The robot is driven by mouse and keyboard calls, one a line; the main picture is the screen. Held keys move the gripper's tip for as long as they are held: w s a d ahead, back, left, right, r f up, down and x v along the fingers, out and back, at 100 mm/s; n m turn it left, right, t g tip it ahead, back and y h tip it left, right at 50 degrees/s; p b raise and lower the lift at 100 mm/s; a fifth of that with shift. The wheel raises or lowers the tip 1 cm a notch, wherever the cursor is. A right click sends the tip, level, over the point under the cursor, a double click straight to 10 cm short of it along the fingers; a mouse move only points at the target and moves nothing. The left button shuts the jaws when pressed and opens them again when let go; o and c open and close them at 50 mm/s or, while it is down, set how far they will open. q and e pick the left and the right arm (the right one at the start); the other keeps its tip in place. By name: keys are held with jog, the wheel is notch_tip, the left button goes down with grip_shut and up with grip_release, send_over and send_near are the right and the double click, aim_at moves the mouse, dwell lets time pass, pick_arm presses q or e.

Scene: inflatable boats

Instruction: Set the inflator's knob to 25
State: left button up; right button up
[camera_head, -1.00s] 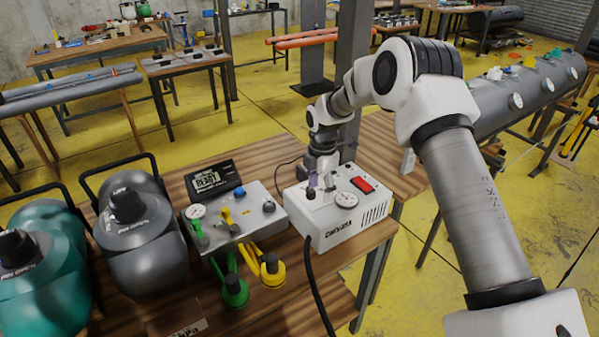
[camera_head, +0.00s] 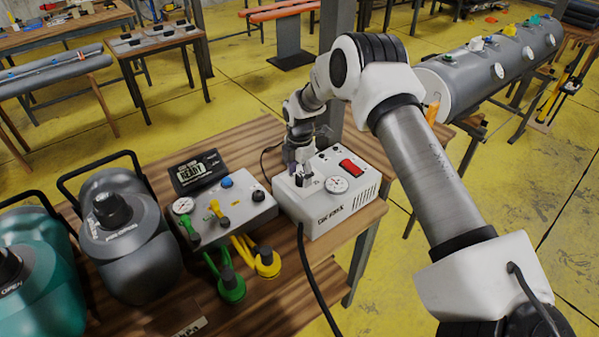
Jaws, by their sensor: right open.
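The inflator (camera_head: 325,215) is a white box with a red switch (camera_head: 351,168), a round gauge (camera_head: 336,185) and vent slots, standing near the right end of the wooden bench. My right arm reaches in from the right. My right gripper (camera_head: 302,180) points down over the left part of the inflator's top, with its fingers open at the dark knob there. The knob is mostly hidden by the fingers, so its setting cannot be read, and contact cannot be told. My left gripper is not in view.
A grey control box (camera_head: 222,212) with gauge, coloured valves and a display (camera_head: 198,171) reading READY stands left of the inflator. Green and yellow hoses (camera_head: 256,257) lie in front. A grey canister (camera_head: 130,250) and a teal one (camera_head: 40,275) stand at left. A black cable (camera_head: 305,270) runs forward.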

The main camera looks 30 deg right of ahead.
jog(key=shift+s+r, duration=0.1)
jog(key=shift+s, duration=0.05)
jog(key=c, duration=1.2)
jog(key=shift+o, duration=0.2)
